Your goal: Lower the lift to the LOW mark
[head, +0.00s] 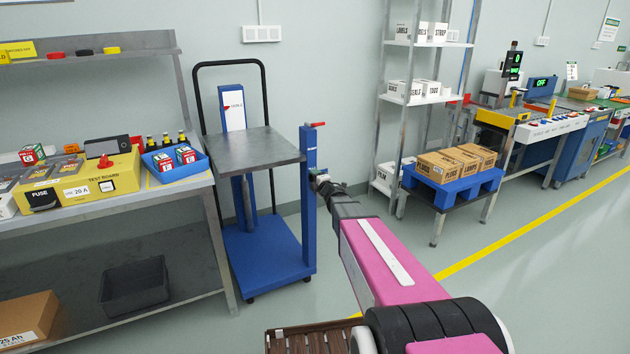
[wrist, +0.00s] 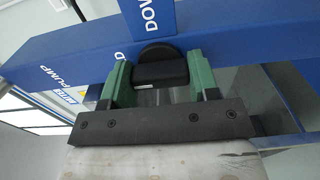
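The lift is a blue cart with a grey platform (head: 247,146), which stands at about bench height on a blue mast (head: 240,105) with a white label. A blue post (head: 308,215) rises at its right side and has a red lever (head: 314,125) on top. In the wrist view the blue panel (wrist: 75,65) reads PUMP, and a cut-off word starting DOW is above a black knob (wrist: 160,68). My gripper (wrist: 160,75) has its green fingers against both sides of this knob. In the head view my gripper (head: 319,178) is at the post. The LOW mark is not readable.
A workbench (head: 130,200) with a blue bin (head: 175,175) stands left of the lift. A white shelf rack (head: 410,98) and a blue stand with cartons (head: 452,190) are at the right. Open floor lies right of my arm, crossed by a yellow line (head: 530,228).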

